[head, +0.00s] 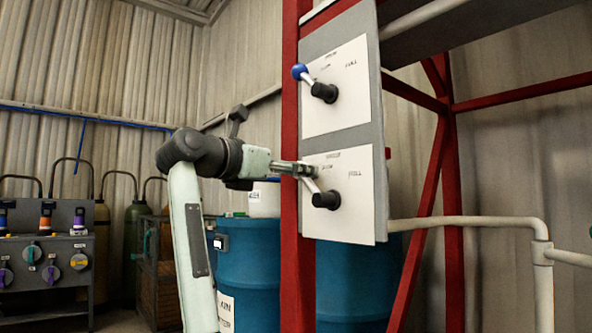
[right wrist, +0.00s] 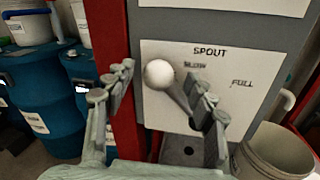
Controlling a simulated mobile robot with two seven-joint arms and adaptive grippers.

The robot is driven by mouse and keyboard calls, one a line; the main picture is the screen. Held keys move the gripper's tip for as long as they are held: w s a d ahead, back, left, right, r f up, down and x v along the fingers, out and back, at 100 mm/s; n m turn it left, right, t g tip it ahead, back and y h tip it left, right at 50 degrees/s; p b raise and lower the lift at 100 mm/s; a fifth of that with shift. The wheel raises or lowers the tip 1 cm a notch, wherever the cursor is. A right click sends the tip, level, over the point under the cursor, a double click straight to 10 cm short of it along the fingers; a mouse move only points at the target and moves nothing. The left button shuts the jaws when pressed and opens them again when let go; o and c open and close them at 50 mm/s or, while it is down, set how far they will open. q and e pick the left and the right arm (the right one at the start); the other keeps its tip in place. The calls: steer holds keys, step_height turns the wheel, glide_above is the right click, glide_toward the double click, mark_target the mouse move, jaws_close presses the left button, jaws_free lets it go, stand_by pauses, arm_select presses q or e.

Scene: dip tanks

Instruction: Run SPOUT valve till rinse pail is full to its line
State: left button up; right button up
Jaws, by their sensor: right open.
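The SPOUT valve panel (right wrist: 222,75) is white with SLOW and FULL marks; in the head view it is the lower panel (head: 362,215). Its lever has a white ball knob (right wrist: 159,74) and slants up and left from a black hub (head: 326,200), left of the SLOW mark. My right gripper (head: 308,170) is at this lever, its open fingers (right wrist: 162,84) on either side of the knob. I cannot tell if they touch it. A pale grey pail (right wrist: 262,160), likely the rinse pail, stands at lower right; its line and water level cannot be made out. My left gripper is not in view.
Above is another valve panel (head: 335,85) with a blue-knobbed lever (head: 299,72). A red post (head: 291,260) stands just left of the panels. Blue drums (head: 245,265) stand behind it. A pale pipe (head: 470,224) runs right. A rack with coloured handles (head: 45,245) is far left.

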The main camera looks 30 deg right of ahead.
steer(key=shift+w+d, duration=0.15)
steer(key=shift+d, duration=0.35)
steer(key=shift+c, duration=0.5)
